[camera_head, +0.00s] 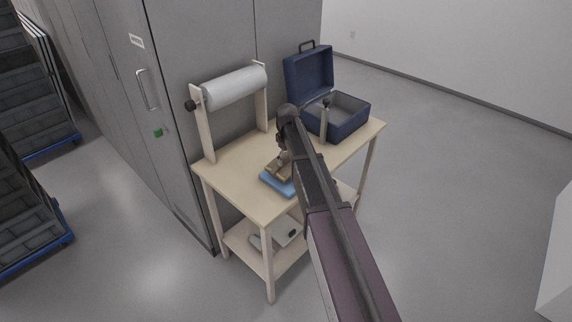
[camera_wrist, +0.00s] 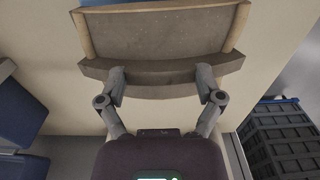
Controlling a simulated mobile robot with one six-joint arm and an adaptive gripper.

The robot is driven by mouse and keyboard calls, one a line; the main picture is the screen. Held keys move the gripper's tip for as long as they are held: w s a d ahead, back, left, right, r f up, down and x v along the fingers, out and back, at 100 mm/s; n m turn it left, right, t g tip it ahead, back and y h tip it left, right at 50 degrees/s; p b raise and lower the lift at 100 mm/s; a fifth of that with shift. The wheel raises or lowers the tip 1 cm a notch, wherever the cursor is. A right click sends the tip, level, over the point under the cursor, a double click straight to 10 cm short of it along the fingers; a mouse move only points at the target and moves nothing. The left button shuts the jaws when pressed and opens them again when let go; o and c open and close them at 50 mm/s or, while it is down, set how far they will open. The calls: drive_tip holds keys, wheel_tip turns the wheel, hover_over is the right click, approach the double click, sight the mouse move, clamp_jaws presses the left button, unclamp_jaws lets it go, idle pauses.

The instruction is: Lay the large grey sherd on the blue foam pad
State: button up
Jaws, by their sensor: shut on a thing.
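The large grey sherd (camera_wrist: 160,32) fills the upper middle of the wrist view, a curved slab with tan broken edges and a thick near rim. My gripper (camera_wrist: 161,82) has its two fingers on that near rim and is shut on the sherd. In the head view a brownish piece (camera_head: 277,169), apparently the sherd, shows beside my gripper, just over the blue foam pad (camera_head: 270,181) on the table. My arm hides part of both. A strip of blue pad (camera_wrist: 98,3) shows past the sherd's far edge. I cannot tell whether sherd and pad touch.
The wooden table (camera_head: 240,195) has bare top left of the pad. An open blue case (camera_head: 352,122) stands at its right end, and a white roll on a stand (camera_head: 235,87) at the back. Grey cabinets (camera_head: 200,45) stand behind. Dark crates (camera_head: 25,225) are at left.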

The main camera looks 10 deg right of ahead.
sight(285, 163)
drive_tip(key=shift+w+a, duration=0.2)
drive_tip(key=shift+w, duration=0.4)
wheel_tip(285, 163, down, 4)
drive_tip(key=b, duration=0.3)
drive_tip(key=shift+r+b, duration=0.15)
drive_tip(key=shift+b, duration=0.2)
drive_tip(key=o, duration=1.1)
drive_tip(key=shift+c, duration=0.2)
wheel_tip(285, 163, up, 12)
drive_tip(key=p, duration=1.2)
